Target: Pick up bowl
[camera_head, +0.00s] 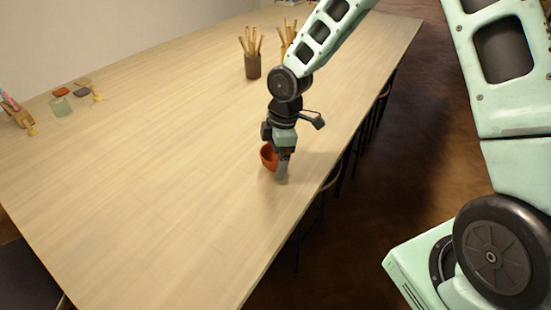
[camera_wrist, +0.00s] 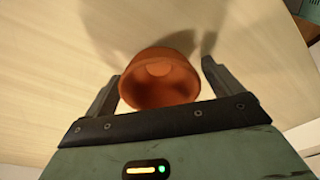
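An orange-brown bowl (camera_head: 268,157) is at my gripper, over the long wooden table (camera_head: 150,180). In the wrist view the bowl (camera_wrist: 160,80) lies between the two dark fingers, its opening facing the camera. My gripper (camera_head: 281,172) points down at the bowl and hides part of it in the head view. It also shows in the wrist view (camera_wrist: 158,80), with its fingers spread wide. A gap shows between the right finger and the bowl; the left finger is close to the rim, and I cannot tell whether it touches.
A dark pot with wooden tools (camera_head: 252,66) stands farther back, with more tools behind my arm. Small items, including a pale green block (camera_head: 61,107), sit at the far left. Stools (camera_head: 322,186) line the right edge. The table's left and front are clear.

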